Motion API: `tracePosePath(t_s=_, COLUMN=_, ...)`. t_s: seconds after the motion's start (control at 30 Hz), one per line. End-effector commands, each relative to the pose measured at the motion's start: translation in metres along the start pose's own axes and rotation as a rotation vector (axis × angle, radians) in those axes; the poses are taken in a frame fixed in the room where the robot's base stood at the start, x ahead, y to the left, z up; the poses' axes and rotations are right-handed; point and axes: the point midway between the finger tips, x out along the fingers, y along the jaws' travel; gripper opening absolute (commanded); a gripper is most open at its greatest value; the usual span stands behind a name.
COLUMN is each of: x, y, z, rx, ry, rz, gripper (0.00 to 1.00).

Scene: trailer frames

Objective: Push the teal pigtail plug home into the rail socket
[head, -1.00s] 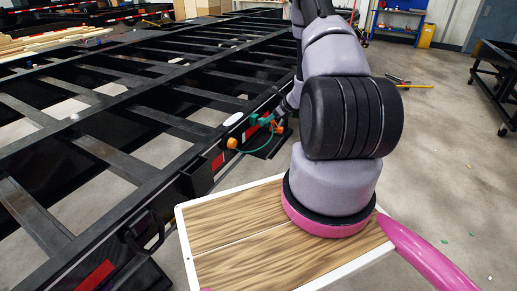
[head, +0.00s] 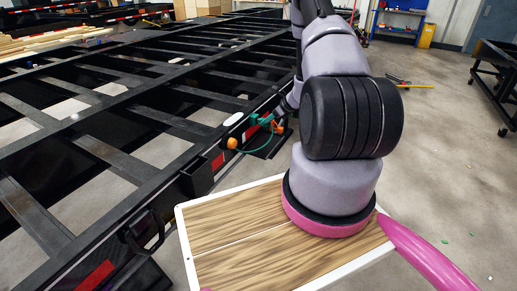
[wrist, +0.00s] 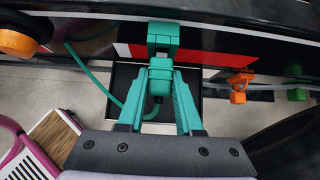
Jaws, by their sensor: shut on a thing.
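The teal plug (wrist: 160,80) sits between my gripper's teal fingers in the wrist view, its nose pointing at the rail. My gripper (wrist: 160,70) is shut on it. The teal rail socket (wrist: 163,38) is fixed on the dark rail straight ahead of the plug, in line with it. Plug and socket look very close or touching; I cannot tell how deep the plug sits. The teal cable (wrist: 110,94) loops from the plug to the left. In the head view the cable (head: 285,152) is partly visible, but plug and fingertips are small and hard to separate.
An orange round fitting (wrist: 18,42) is on the rail at left. An orange fitting (wrist: 238,86) and a green one (wrist: 297,94) hang at right. A dark tray (wrist: 193,103) is below. The black trailer frame (head: 130,110) fills the left; open floor (head: 445,130) lies right.

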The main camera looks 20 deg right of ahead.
Motion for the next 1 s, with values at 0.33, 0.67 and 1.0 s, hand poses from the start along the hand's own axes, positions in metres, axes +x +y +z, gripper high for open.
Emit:
tracePosePath(t_s=0.33, x=0.0, y=0.0, z=-0.0001, rx=0.0, ry=0.0, rz=0.0, gripper=0.0)
tracePosePath(t_s=0.67, x=0.0016, y=0.0001, z=0.0015, rx=0.0, ry=0.0, rz=0.0, gripper=0.0)
tracePosePath(t_s=1.0, x=0.0052, y=-0.0001, z=0.0051, rx=0.0, ry=0.0, rz=0.0, gripper=0.0)
